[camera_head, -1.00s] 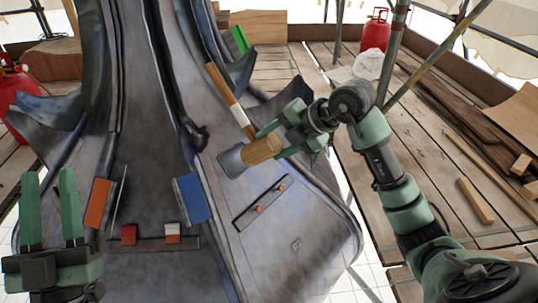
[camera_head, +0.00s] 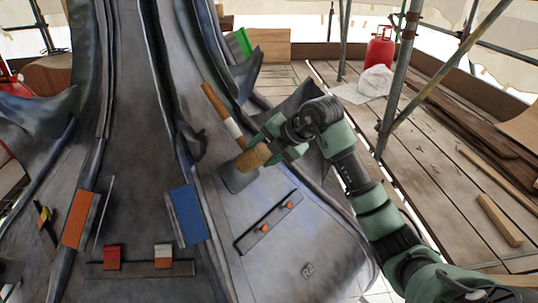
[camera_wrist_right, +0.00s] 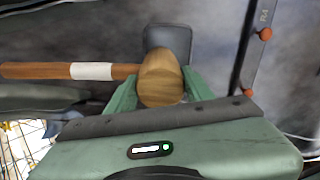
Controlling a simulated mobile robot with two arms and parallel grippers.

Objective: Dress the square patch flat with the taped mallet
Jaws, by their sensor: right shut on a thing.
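The taped mallet has a round wooden head (camera_head: 253,157) and a brown handle with a white tape band (camera_head: 233,127). My right gripper (camera_head: 270,148) is shut on the mallet's head; the right wrist view shows the head (camera_wrist_right: 160,78) between the green fingers (camera_wrist_right: 160,90), with the handle pointing left. The grey square patch (camera_head: 238,180) lies on the lead sheet just below the head, which overlaps its edge in the right wrist view (camera_wrist_right: 168,36). I cannot tell whether head and patch touch. My left gripper's fingers are out of view.
A dark bar with orange knobs (camera_head: 268,224) lies right of the patch. Blue (camera_head: 187,213) and orange (camera_head: 79,219) blocks, and a ledge with small red and white blocks (camera_head: 140,268), are left. A scaffold pole (camera_head: 401,75) stands right; planks there are partly clear.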

